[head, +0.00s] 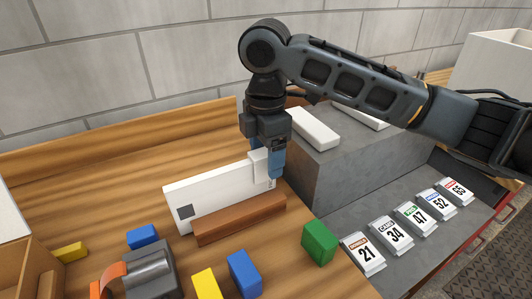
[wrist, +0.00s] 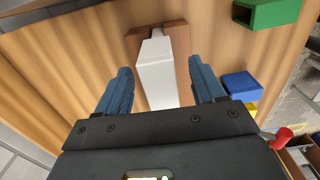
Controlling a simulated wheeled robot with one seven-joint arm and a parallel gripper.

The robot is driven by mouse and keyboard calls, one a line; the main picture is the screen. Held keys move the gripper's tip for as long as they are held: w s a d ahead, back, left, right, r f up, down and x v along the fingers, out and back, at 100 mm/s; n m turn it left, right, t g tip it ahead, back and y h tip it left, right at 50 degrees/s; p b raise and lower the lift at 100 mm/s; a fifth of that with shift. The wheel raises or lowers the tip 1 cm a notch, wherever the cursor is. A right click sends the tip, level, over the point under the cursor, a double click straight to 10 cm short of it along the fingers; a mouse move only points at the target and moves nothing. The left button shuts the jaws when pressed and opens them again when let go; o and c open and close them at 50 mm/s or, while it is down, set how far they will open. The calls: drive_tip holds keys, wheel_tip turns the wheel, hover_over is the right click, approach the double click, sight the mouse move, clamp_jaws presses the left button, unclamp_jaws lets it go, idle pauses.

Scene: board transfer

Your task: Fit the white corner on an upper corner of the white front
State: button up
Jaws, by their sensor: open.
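The white front (head: 215,195) stands upright on the table, with a dark square near its lower left corner. A brown wooden bar (head: 240,219) runs along its foot. The white corner (head: 258,163) sits at the front's upper right corner, appearing to cap it; exact seating is partly hidden by my gripper. My gripper (head: 275,174) is over that right end, pointing down. In the wrist view, its blue fingers stand apart on both sides of a white piece (wrist: 158,75), with visible gaps, so it is open and not gripping.
Yellow, blue and green blocks (head: 320,243) lie in front of the bar. A grey block (head: 365,150) bearing white pieces stands to the right, close to my gripper. Several numbered cards (head: 410,219) lie in a grey tray. A wooden box (head: 25,265) is at the left.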

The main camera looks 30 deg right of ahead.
sight(266, 152)
wheel_tip(266, 152, up, 8)
drive_tip(key=shift+f+b, duration=0.1)
drive_tip(key=shift+b, duration=0.2)
idle(0.3)
idle(0.4)
